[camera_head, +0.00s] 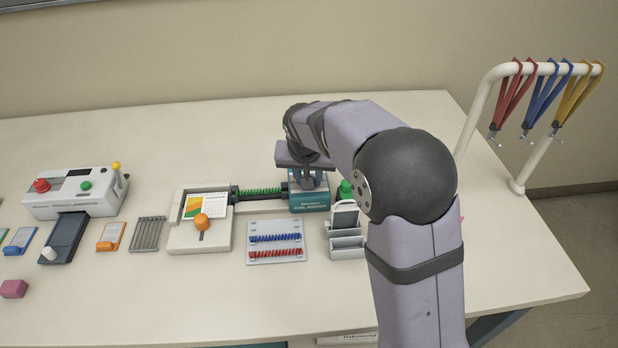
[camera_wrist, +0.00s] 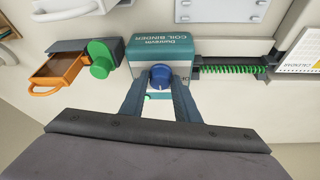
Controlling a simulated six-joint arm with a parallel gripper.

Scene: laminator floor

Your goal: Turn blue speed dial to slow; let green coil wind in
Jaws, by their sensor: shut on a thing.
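The blue speed dial (camera_wrist: 160,77) is on the face of the teal coil binder (camera_wrist: 158,50), between the two fingers of my gripper (camera_wrist: 160,90) in the wrist view. My gripper is shut on the dial. In the head view the coil binder (camera_head: 311,200) shows beneath my gripper (camera_head: 308,182), and my wrist hides the dial. The green coil (camera_wrist: 235,69) lies along a dark rod beside the binder. In the head view the green coil (camera_head: 258,192) runs between the binder and the calendar (camera_head: 205,206). The dial's setting cannot be read.
A rack of blue and red coils (camera_head: 275,242) lies in front. A white laminator (camera_head: 75,193) stands left. Lanyards hang from a white rail (camera_head: 490,90).

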